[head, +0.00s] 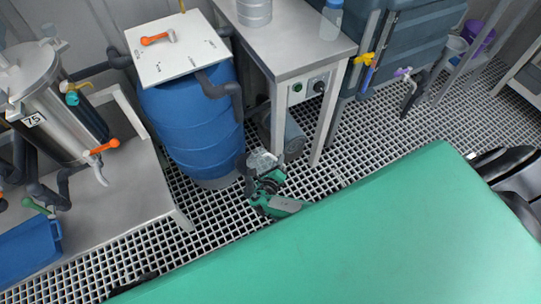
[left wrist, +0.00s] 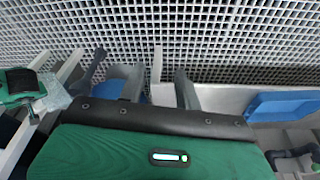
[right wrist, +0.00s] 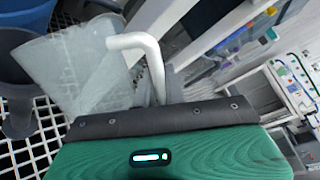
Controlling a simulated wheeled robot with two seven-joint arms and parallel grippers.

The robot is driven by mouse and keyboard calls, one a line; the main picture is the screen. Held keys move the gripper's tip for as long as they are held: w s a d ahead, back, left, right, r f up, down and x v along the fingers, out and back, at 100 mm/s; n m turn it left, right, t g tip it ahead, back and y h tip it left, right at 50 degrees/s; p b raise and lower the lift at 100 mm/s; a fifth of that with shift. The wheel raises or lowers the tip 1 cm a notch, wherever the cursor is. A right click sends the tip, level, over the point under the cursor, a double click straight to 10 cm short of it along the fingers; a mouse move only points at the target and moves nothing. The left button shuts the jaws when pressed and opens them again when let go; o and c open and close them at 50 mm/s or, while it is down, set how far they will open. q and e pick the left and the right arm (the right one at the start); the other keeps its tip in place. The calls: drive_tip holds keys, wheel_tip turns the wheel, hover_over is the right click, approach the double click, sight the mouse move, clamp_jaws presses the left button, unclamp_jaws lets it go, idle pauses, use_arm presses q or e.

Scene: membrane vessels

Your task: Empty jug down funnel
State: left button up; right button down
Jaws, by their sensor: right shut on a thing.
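A translucent jug (right wrist: 75,70) with a white handle (right wrist: 145,48) is in my right gripper (right wrist: 150,95), which is shut on the handle. The jug looks tilted in the right wrist view; its contents cannot be made out. In the head view the jug (head: 262,161) and right gripper (head: 265,180) are low beside the blue barrel, above the floor grating. The left wrist view shows the jug (left wrist: 52,97) at the left edge. My left gripper (left wrist: 157,88) is open and empty in its own view.
A blue barrel (head: 190,125) has a white lid board (head: 160,50) with an orange handle. A steel tank (head: 45,90) stands on a bench at left. A steel table (head: 290,35) stands behind the jug. A wide green surface (head: 350,235) fills the front. Grating floor (head: 370,140) is open at right.

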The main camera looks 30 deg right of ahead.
use_arm(q)
wheel_tip(320, 180, down, 5)
use_arm(e)
drive_tip(key=shift+f, duration=0.15)
use_arm(q)
wheel_tip(320, 180, up, 11)
drive_tip(key=s+t+b, duration=0.1)
drive_tip(key=b, duration=0.5)
use_arm(e)
drive_tip(key=m+t, duration=0.1)
drive_tip(key=m, duration=0.2)
drive_tip(key=f+m, duration=0.1)
drive_tip(key=m, duration=0.2)
drive_tip(key=shift+f+t, duration=0.1)
drive_tip(key=shift+t, duration=0.3)
drive_tip(key=m+b, duration=0.3)
drive_tip(key=shift+f+m+t, duration=0.15)
drive_tip(key=shift+m+t, duration=0.15)
drive_tip(key=shift+m, duration=0.1)
use_arm(q)
drive_tip(key=w+d+f+t+h, duration=0.1)
drive_tip(key=w+d+t+h, duration=0.2)
drive_tip(key=w+d+t, duration=0.2)
drive_tip(key=shift+d+m, duration=0.4)
drive_tip(key=shift+d, duration=0.85)
